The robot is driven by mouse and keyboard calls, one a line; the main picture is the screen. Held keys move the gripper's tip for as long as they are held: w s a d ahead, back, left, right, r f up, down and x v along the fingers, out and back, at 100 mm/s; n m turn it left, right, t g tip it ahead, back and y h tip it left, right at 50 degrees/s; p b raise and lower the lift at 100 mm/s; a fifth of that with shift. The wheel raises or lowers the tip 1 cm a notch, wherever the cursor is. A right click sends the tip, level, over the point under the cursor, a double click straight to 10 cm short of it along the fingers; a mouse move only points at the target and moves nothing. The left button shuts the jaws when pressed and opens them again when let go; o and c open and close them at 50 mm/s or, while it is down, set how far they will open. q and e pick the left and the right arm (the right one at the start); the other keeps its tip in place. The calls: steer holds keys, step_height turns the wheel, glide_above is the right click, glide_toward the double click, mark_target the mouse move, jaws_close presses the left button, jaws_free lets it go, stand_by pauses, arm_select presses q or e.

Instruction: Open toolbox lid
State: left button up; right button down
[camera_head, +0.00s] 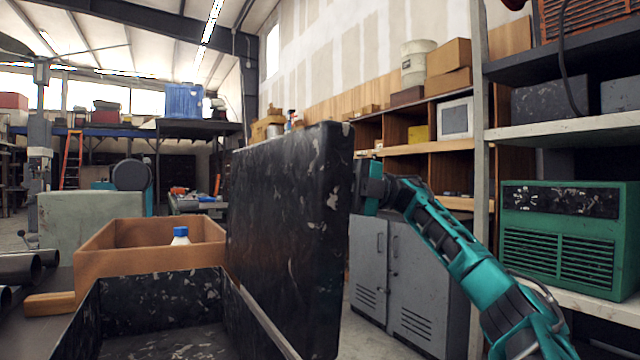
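The toolbox (165,286) is black with worn grey specks and stands at the bottom of the head view. Its inside shows and looks empty where visible. Its lid (285,225) stands raised, about upright, along the right side of the box. My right arm comes in from the lower right. My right gripper (366,192) is at the far right edge of the lid, and its fingers are partly hidden or too dark to read. I cannot tell whether it touches the lid. My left gripper is not in view.
A tan open box (100,243) with a blue-capped bottle (180,236) stands behind the toolbox. Dark pipes (18,268) lie at the left edge. A shelf with a green unit (560,238) stands at the right, and grey cabinets (408,275) stand behind my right arm.

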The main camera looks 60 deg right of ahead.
steer(key=shift+w+a+f, duration=0.1)
steer(key=shift+a+f, duration=0.05)
steer(key=shift+f, duration=0.3)
steer(key=c, duration=1.2)
jaws_free()
steer(key=shift+r, duration=0.1)
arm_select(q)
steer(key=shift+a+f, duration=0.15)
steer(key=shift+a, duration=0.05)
arm_select(e)
steer(key=shift+o, duration=0.2)
steer(key=shift+r, duration=0.1)
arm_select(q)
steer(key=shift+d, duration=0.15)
